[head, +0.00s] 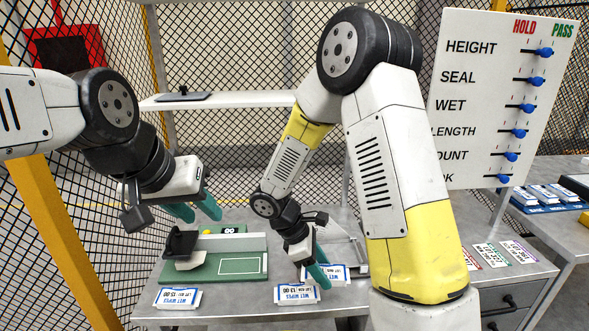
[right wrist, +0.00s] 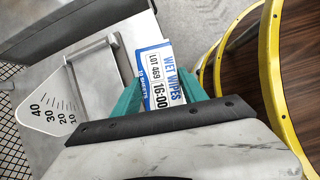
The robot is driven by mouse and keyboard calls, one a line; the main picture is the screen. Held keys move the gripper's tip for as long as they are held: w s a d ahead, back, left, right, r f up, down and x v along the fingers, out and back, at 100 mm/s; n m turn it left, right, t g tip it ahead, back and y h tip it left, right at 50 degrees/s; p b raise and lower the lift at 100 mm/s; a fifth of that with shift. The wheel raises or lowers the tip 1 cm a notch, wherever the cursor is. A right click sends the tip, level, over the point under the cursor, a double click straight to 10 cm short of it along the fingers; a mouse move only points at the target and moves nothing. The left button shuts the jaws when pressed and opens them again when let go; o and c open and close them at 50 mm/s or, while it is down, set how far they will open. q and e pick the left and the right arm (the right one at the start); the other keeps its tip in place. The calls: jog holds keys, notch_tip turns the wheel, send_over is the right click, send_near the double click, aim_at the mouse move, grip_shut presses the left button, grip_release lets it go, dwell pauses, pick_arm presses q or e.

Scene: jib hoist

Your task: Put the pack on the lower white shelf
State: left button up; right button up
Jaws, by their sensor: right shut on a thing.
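The pack (right wrist: 160,72) is a white and blue wet wipes packet printed 16:00. In the right wrist view it stands between the teal fingers of my right gripper (right wrist: 167,95), which is shut on it. In the head view my right gripper (head: 318,272) is low over the table's front, at a wipes pack (head: 337,274) partly hidden by a finger. The lower white shelf (head: 245,99) is at the back, above the table, with a dark flat item on it. My left gripper (head: 195,210) is open and empty above the green board.
Other wipes packs, one marked 15:00 (head: 177,298) and one beside my right gripper (head: 292,293), lie on the table's front. A green board (head: 200,272) carries a black device. A slider panel (head: 490,95) stands right. A graduated white plate (right wrist: 50,112) is beside the pack.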

jog(key=w+d+m+g+y, duration=0.1)
jog(key=w+d+m+y, duration=0.1)
jog(key=m, duration=0.3)
jog(key=w+d+f+m+g+y, duration=0.1)
jog(key=w+d+m+g, duration=0.1)
jog(key=m, duration=0.3)
jog(key=w+d+m+g+y, duration=0.2)
jog(key=w+m, duration=0.2)
jog(key=m, duration=0.1)
jog(key=shift+f+m+y, duration=0.25)
jog(key=shift+m+y, duration=0.05)
jog(key=shift+m, duration=0.1)
jog(key=shift+w+m, duration=0.25)
jog(key=shift+m, duration=0.25)
jog(key=shift+d, duration=0.1)
